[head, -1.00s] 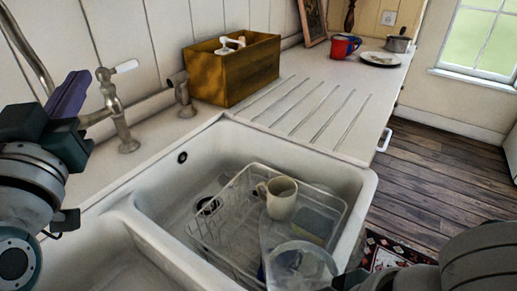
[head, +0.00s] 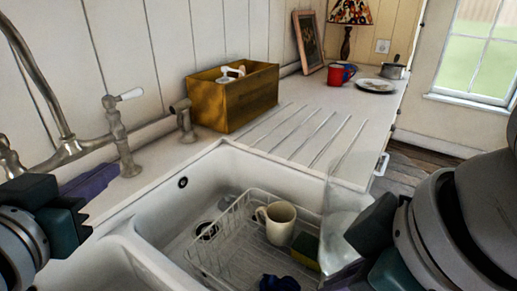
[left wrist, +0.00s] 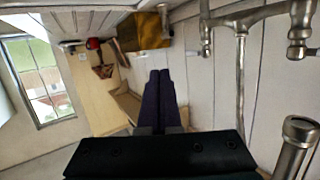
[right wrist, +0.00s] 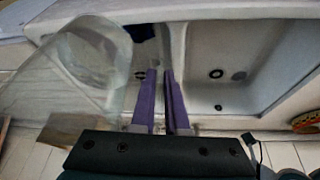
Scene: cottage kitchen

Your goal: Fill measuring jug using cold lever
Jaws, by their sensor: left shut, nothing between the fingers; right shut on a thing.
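The clear measuring jug (head: 343,222) is held over the right side of the sink in the head view. My right gripper (right wrist: 165,75) is shut on it; in the right wrist view the jug (right wrist: 90,60) shows at upper left. It looks empty. A white-handled lever (head: 129,94) stands on the right pillar of the metal tap, whose curved spout (head: 42,80) rises at far left. No marking shows whether this lever is cold. My left gripper (head: 100,178) is shut and empty, low beside that pillar and not touching the lever; its purple fingers also show in the left wrist view (left wrist: 160,80).
The white sink (head: 160,220) holds a wire rack (head: 215,250) with a cream mug (head: 278,222) and a sponge (head: 306,250). A wooden box (head: 230,98) stands behind, beside a short metal fitting (head: 184,120). The grooved drainer (head: 310,130) is clear.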

